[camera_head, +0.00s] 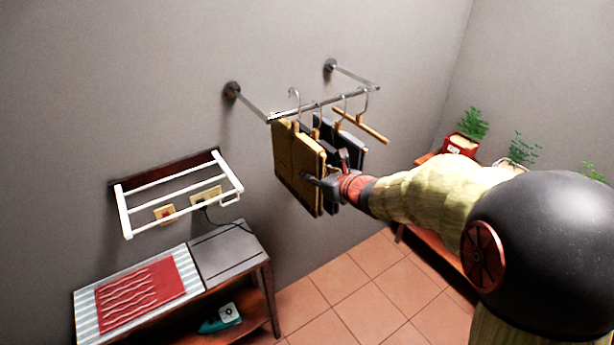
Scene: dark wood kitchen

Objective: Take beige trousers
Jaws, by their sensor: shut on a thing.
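The beige trousers (298,167) hang folded on a hanger at the near left end of a metal wall rail (335,101). Dark trousers (349,146) hang just to their right, partly behind my gripper. My gripper (322,175) is at the right side of the beige trousers, at about mid-height, and is shut on them. Its fingertips are small in view and partly hidden against the cloth. The beige trousers still hang from the rail.
An empty wooden hanger (362,125) hangs at the rail's right. A white drying rack (180,190) is on the wall at left, above a table with a red cloth (140,294) and a teal iron (219,319) on its shelf. Potted plants (467,136) stand at right. Tiled floor (350,278) is clear.

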